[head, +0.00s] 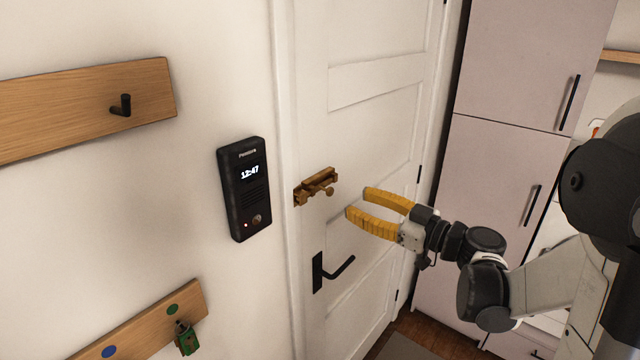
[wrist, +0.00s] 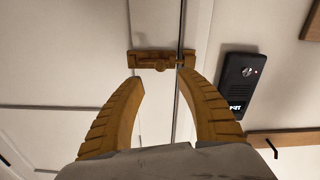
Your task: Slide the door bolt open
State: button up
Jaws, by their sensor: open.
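The door bolt (head: 318,184) is a small brass-brown slide bolt on the white door (head: 375,130), at the door's left edge by the frame. A small knob sticks out from it. It also shows in the wrist view (wrist: 152,61), past my fingertips, with one end reaching across the gap between door and frame. My gripper (head: 357,202) has yellow fingers, is open and empty, and is just right of the bolt in the head view, apparently apart from it. In the wrist view the fingers (wrist: 160,80) stand wide apart, with the bolt between and beyond their tips.
A black door handle (head: 332,270) is below the bolt. A black intercom (head: 245,188) hangs on the wall to the left. Wooden boards hold a black hook (head: 121,106) and a green item (head: 186,338). Tall pale cabinets (head: 515,130) stand at right.

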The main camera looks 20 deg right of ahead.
aim_at(332, 193)
jog(key=x, duration=0.9)
jog(key=shift+w+a, duration=0.25)
jog(key=shift+a, duration=0.05)
grip_shut()
